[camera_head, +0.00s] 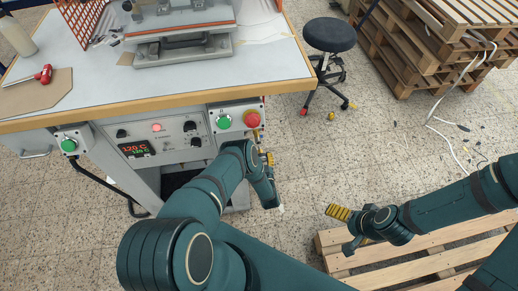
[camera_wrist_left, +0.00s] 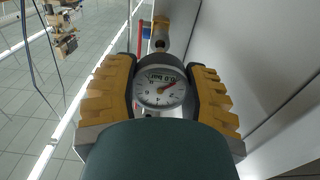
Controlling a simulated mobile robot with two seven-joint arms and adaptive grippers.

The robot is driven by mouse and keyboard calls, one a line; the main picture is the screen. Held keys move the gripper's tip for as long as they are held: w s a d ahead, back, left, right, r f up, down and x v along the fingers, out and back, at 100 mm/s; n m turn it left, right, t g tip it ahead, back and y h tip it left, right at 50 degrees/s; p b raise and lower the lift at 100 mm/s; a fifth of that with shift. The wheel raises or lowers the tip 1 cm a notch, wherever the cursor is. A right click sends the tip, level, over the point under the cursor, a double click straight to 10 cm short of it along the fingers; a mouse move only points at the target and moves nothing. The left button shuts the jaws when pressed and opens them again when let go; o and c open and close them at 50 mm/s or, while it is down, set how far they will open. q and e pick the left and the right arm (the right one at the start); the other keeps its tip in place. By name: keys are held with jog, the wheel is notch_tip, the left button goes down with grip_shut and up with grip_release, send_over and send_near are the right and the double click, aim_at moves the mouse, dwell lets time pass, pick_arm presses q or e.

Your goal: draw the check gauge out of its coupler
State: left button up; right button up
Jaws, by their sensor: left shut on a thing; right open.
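In the head view my left gripper (camera_head: 266,160) is at the press's front right corner, and the gauge is hidden there.
The press bench (camera_head: 275,65) carries a control panel with a red stop button (camera_head: 251,119) right above my left gripper. A black stool (camera_head: 331,35) stands to the right. A wooden pallet (camera_head: 425,262) lies under my right arm. Floor between bench and pallet is clear.

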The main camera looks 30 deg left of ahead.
pick_arm(q)
jog(key=shift+d, duration=0.1)
jog(key=p+v, duration=0.2)
jog(key=v, duration=0.5)
dwell(0.9)
